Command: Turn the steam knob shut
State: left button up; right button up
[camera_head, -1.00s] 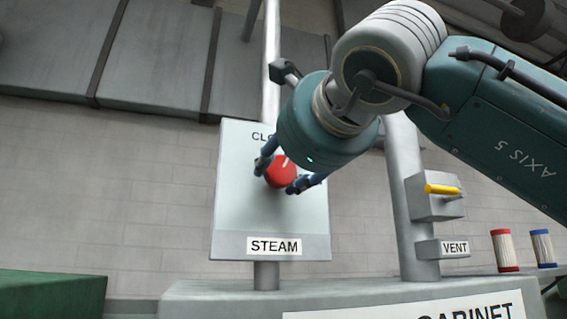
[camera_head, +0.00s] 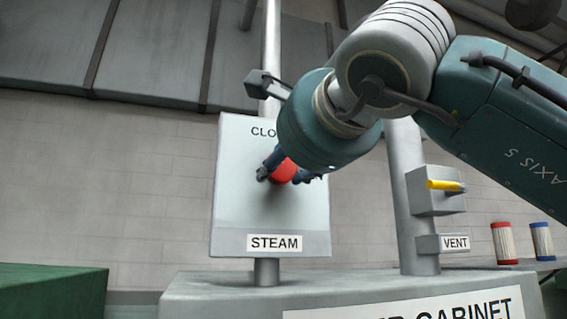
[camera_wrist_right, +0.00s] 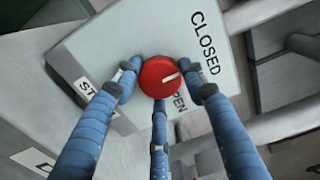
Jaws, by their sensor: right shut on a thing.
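The steam knob (camera_head: 283,171) is round and red, on the upright pale STEAM panel (camera_head: 240,215). My right gripper (camera_head: 288,175) is shut on it, with blue fingers against its sides. In the right wrist view the knob (camera_wrist_right: 157,84) sits between the fingers of the gripper (camera_wrist_right: 160,85). Its white mark points right, between the word CLOSED (camera_wrist_right: 205,43) and the partly hidden word OPEN (camera_wrist_right: 180,104). In the head view my wrist hides the end of CLOSED, OPEN and the mark. My left gripper is not in view.
Right of the panel, a VENT box (camera_head: 433,200) with a yellow handle (camera_head: 445,186) is fixed to a thick grey pipe (camera_head: 408,220). Red-ended (camera_head: 503,243) and blue-ended (camera_head: 542,241) spools stand at the far right. A grey cabinet (camera_head: 225,296) lies below, a green block (camera_head: 50,293) at lower left.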

jog(key=shift+f, duration=0.2)
jog(key=o, duration=1)
jog(key=shift+o, duration=0.9)
jog(key=shift+r, duration=0.1)
jog(key=shift+s+d+r, duration=0.1)
jog(key=shift+s, duration=0.15)
jog(key=v, duration=1.1)
jog(key=shift+s, duration=0.25)
